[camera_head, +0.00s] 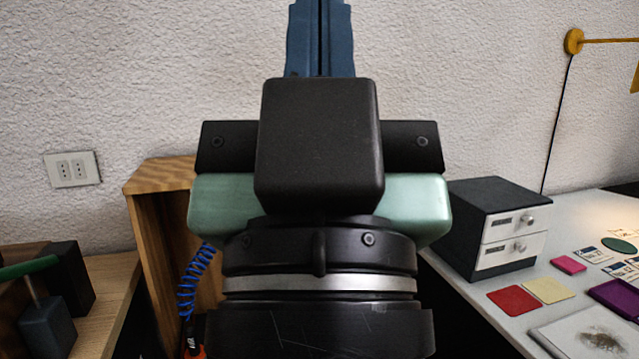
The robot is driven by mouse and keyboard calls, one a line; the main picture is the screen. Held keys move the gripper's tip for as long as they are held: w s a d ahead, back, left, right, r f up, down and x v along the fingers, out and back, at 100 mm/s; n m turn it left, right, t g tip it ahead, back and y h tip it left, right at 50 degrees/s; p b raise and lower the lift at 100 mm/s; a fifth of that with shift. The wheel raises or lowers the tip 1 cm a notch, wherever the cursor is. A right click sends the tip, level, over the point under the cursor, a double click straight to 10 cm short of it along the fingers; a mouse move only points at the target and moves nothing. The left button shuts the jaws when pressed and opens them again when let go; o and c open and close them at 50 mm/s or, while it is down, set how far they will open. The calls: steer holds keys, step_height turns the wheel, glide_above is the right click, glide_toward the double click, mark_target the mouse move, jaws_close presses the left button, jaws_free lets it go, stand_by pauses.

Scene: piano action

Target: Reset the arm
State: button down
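My gripper (320,22) stands upright in the middle of the head view, seen from behind its black wrist. Its green and black body fills the centre. The two blue fingers point up and lie side by side with only a thin dark line between them. They look shut, and nothing shows between them. The top edge of the picture cuts off the fingertips. The gripper is in front of the white wall, apart from the objects on the tables as far as I can see.
A wooden box-like piece (160,215) stands behind my wrist at left. A black cabinet with two white drawers (497,228) stands on the right table, with red (516,300) and yellow (548,290) cards and a purple tray (612,299). Dark blocks (48,325) sit at lower left.

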step_height(320, 180, up, 28)
steer(key=p, duration=2.5)
steer(key=shift+f, duration=0.15)
